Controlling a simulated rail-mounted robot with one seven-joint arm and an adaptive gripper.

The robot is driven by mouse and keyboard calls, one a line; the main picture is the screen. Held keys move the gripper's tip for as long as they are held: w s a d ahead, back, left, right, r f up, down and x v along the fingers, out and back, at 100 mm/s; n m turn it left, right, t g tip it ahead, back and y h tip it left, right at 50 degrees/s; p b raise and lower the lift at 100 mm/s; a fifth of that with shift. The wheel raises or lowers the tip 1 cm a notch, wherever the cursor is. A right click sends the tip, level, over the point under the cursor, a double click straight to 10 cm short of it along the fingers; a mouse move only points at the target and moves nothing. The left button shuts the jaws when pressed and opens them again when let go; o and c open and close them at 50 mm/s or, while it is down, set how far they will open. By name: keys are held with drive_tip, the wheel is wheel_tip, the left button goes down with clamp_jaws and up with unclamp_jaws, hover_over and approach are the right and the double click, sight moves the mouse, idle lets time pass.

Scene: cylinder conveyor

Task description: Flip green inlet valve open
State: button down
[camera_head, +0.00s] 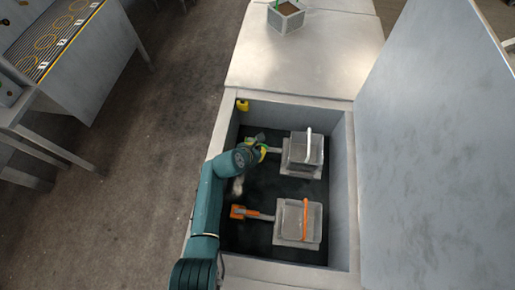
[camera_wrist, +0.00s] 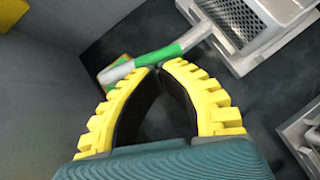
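The green inlet valve shows in the wrist view as a green handle (camera_wrist: 165,54) on a grey pipe, slanting up right to a grey strainer box. In the head view, my arm partly hides it, and a bit of green shows beside the gripper. My gripper (camera_wrist: 158,70) has yellow ribbed fingers with dark inner pads. Its tips are drawn together just short of the green handle, with nothing visible between them. Whether the tips touch the handle is unclear. In the head view my gripper (camera_head: 262,148) is low inside the pit, left of the upper strainer box.
The upper strainer box (camera_head: 297,165) has a white handle. The lower box (camera_head: 284,233) has an orange handle, with an orange valve (camera_head: 238,212) on its left. A yellow object (camera_head: 242,105) is at the pit's upper left corner. A raised lid (camera_head: 430,150) stands right.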

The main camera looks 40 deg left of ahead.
drive_tip(key=shift+w+d+p, duration=0.1)
drive_tip(key=shift+w+p, duration=0.2)
drive_tip(key=shift+w, duration=0.1)
idle(0.8)
drive_tip(key=d+p+v, duration=0.2)
drive_tip(key=p+v, duration=0.7)
drive_tip(key=p, duration=0.3)
drive_tip(key=shift+r, duration=0.35)
